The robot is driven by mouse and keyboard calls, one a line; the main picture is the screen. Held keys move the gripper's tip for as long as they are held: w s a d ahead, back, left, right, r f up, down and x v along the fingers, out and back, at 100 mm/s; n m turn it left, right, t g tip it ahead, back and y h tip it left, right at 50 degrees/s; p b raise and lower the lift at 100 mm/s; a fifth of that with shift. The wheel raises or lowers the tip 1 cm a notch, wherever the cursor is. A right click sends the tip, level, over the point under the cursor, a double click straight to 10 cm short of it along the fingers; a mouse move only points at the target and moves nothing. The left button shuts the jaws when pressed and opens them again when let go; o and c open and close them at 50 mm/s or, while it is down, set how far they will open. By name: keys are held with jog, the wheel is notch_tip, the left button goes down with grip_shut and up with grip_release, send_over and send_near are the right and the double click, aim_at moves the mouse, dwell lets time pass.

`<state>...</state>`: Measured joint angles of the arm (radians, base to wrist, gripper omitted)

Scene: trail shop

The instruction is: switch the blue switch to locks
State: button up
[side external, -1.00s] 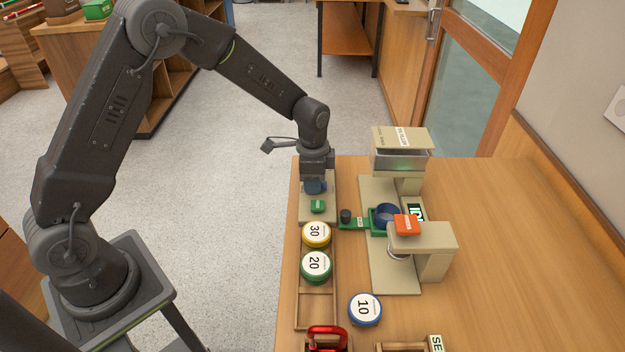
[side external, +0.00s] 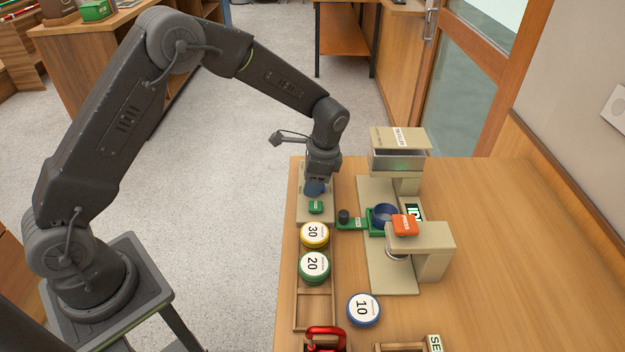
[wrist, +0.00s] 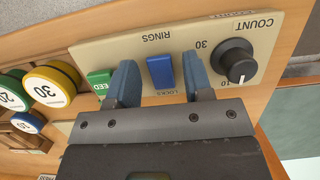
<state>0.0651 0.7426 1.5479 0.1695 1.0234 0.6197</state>
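The blue switch (wrist: 160,72) is a rocker on the beige control panel (wrist: 105,55), between the upside-down labels RINGS and LOCKS. LOCKS is on the side nearer my gripper's body. My gripper (wrist: 160,80) is open, with one blue finger on each side of the switch and a narrow gap visible on both sides. Which way the rocker is tipped is hard to tell. In the side external view my gripper (side external: 315,188) is low over the panel (side external: 302,213) and hides the switch.
A green button (wrist: 100,82) and a black COUNT dial (wrist: 236,60) flank the switch. Yellow 30 (side external: 314,235) and green 20 (side external: 314,267) discs lie close by in a wooden tray (side external: 315,312). A beige machine (side external: 420,250) stands to the right.

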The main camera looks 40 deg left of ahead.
aim_at(325, 187)
jog(key=shift+o, duration=0.3)
jog(key=v, duration=1.3)
jog(key=shift+r, duration=0.4)
jog(key=s+a+r+n+t+h, duration=0.1)
jog(key=s+a+r+n+t, duration=0.2)
jog(key=s+r, duration=0.85)
jog(key=s+f+n+t, duration=0.3)
jog(key=s+n, duration=0.3)
jog(key=s, duration=1)
jog(key=shift+d+t+h, duration=0.3)
jog(key=shift+t+h, duration=0.1)
jog(key=shift+t, duration=0.3)
